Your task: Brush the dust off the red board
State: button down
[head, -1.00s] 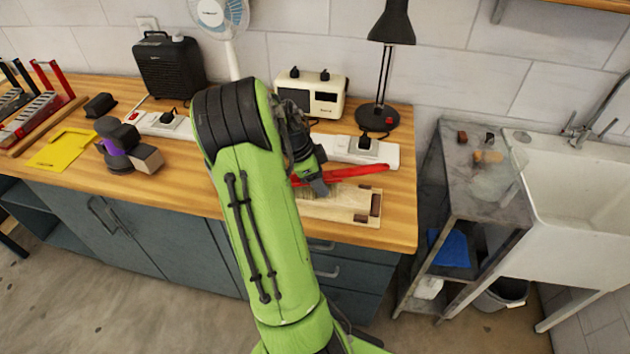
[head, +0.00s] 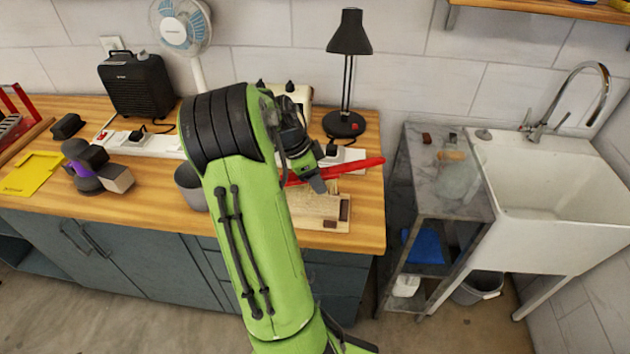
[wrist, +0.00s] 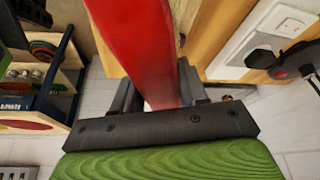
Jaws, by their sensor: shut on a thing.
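My gripper (head: 318,183) is shut on a long red brush (head: 360,166). The brush's red handle sticks out to the right, and pale bristles show beside the fingers. In the wrist view the red handle (wrist: 140,50) runs between the jaws. A flat pale beige board (head: 310,208) with dark brown patches at its right end lies on the wooden bench below the gripper. My arm hides its left part. I cannot tell whether the bristles touch the board, and dust is not distinguishable.
A black desk lamp (head: 347,80) and a white power strip (head: 352,156) stand behind the gripper. A grey cup (head: 190,186) is close left of my arm. A sander (head: 90,165) stands farther left. The bench ends right of the board, before a metal side table (head: 455,205).

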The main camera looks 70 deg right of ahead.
jog(key=shift+s+d+r+p, duration=0.15)
jog(key=shift+r+p, duration=0.45)
jog(key=shift+r, duration=0.95)
jog(key=shift+f, duration=0.1)
